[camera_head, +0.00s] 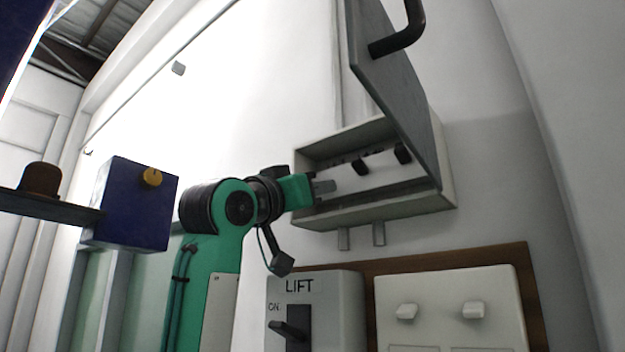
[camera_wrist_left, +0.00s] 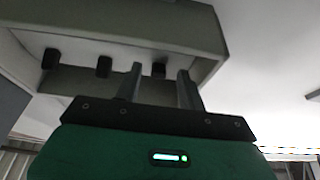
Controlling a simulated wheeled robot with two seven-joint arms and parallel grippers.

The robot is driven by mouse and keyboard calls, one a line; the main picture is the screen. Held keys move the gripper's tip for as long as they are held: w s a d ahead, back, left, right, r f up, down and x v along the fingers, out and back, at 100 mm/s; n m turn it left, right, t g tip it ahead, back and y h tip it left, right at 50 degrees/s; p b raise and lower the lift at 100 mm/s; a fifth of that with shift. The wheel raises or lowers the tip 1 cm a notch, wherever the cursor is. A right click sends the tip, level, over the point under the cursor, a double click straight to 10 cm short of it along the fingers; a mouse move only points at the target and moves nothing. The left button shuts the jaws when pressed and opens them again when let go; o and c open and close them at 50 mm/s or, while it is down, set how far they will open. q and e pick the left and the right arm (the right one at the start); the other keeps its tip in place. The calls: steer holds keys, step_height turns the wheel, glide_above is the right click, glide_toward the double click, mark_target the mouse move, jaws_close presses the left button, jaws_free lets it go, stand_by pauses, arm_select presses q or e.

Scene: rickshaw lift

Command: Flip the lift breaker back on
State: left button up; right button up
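The breaker box (camera_head: 375,210) is a pale box on the white wall in the head view, with its grey door (camera_head: 392,85) swung open. Inside, two black breaker levers (camera_head: 360,168) (camera_head: 403,153) show on a pale panel. In the left wrist view the box (camera_wrist_left: 150,30) holds three dark levers (camera_wrist_left: 50,58) (camera_wrist_left: 104,66) (camera_wrist_left: 158,70). My green left gripper (camera_head: 322,187) reaches into the box's left end. Its two fingers (camera_wrist_left: 158,84) stand apart, with the third lever seen between their tips; contact cannot be told. That lever is not clear in the head view. My right gripper is out of view.
Below the box, a grey switch box marked LIFT (camera_head: 335,310) has a black lever (camera_head: 290,331) near an ON mark. A white switch panel (camera_head: 450,305) sits beside it on a brown board (camera_head: 535,290). A blue box with a yellow knob (camera_head: 135,205) is at left.

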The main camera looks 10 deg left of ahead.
arm_select(q)
steer(key=shift+w+d, duration=0.15)
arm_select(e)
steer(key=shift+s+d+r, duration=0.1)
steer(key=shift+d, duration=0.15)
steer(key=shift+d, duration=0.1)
arm_select(q)
jaws_close()
steer(key=shift+r, duration=0.1)
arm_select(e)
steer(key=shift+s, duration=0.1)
